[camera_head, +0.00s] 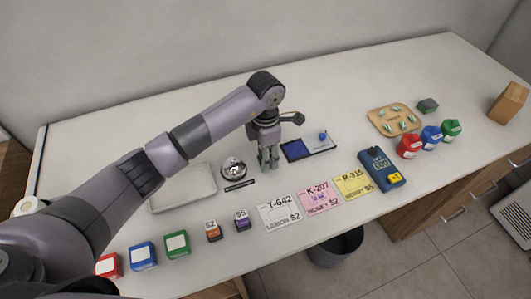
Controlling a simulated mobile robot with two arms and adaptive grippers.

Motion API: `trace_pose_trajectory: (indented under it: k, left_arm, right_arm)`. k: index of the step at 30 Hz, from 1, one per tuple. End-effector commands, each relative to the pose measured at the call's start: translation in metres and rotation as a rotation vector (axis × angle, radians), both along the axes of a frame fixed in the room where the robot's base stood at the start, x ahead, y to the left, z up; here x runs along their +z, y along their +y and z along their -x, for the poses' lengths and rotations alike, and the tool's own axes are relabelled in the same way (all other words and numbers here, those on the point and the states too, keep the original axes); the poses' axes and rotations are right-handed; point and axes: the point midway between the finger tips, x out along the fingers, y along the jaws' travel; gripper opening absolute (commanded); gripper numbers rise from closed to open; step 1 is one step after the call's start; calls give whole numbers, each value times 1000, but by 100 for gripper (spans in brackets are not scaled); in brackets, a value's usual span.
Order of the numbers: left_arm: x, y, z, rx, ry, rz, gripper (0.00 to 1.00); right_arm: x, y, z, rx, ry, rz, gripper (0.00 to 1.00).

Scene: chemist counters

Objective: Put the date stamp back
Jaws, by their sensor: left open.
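My left gripper (268,163) points down over the middle of the counter, its fingers open, and I see nothing held between them. It is between the silver bell (233,168) on its left and the blue ink pad (297,150) on its right. A black label strip (240,186) lies in front of the bell. I cannot tell for certain which item is the date stamp; the gripper may hide part of it. My right gripper is not in view.
A grey tray (182,204) lies left of the bell, partly behind my arm. Cards (318,197), a blue card terminal (381,170) and small labelled blocks (177,244) line the front. A wooden board (390,112) and coloured jars (431,137) stand right. The back counter is clear.

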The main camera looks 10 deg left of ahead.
Motion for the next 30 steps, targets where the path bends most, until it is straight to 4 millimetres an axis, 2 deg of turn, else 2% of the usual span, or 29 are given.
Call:
trace_pose_trajectory:
  k: [7,11,18,22,30]
  left_arm:
    - [9,0,-1,-1,-3,1,44]
    - [32,0,-2,-1,-7,-1,44]
    - [85,0,-2,0,-7,0,44]
    - [107,0,-1,0,-4,-1,44]
    - [123,0,0,0,0,0,44]
  right_arm:
    - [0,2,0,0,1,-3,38]
    - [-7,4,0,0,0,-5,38]
    - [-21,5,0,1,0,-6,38]
    - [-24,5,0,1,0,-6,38]
    - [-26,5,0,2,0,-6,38]
